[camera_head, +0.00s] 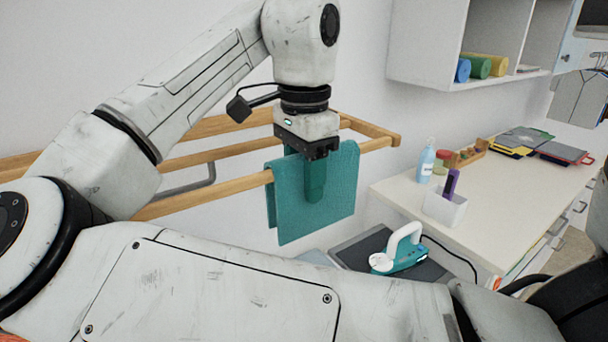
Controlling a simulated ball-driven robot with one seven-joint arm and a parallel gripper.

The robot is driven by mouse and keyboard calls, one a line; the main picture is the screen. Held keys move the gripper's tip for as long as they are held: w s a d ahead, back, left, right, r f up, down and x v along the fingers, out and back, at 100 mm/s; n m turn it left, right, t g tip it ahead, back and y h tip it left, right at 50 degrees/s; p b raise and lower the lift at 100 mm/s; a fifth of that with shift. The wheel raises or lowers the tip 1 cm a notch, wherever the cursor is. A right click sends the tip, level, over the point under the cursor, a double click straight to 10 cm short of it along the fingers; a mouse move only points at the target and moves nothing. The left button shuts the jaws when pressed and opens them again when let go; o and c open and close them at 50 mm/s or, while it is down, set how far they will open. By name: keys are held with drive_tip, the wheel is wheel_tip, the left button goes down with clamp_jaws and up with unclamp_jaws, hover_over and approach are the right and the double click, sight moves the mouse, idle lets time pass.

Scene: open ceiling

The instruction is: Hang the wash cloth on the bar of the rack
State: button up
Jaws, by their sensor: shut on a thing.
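The teal wash cloth (340,200) lies across the front wooden bar (225,187) of the rack, toward the bar's right end. Its broad front flap hangs down toward me, and a narrow edge of a back layer shows at its left. My gripper (308,152) points down at the top of the cloth and is shut on it. A darker teal strip shows just below the jaws. The fingertips are hidden, and I cannot tell how much of the cloth's weight the bar bears.
More wooden rails (215,125) of the rack run along the wall behind. A teal-and-white iron (400,250) stands on a dark surface below right. The white counter (500,200) holds a blue bottle (427,160), a white holder (444,208) and folders. A wall shelf (425,40) hangs above.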

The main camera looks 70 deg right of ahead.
drive_tip(key=o, duration=1.1)
drive_tip(key=shift+o, duration=0.2)
wheel_tip(320, 180, up, 11)
drive_tip(key=shift+f, duration=0.1)
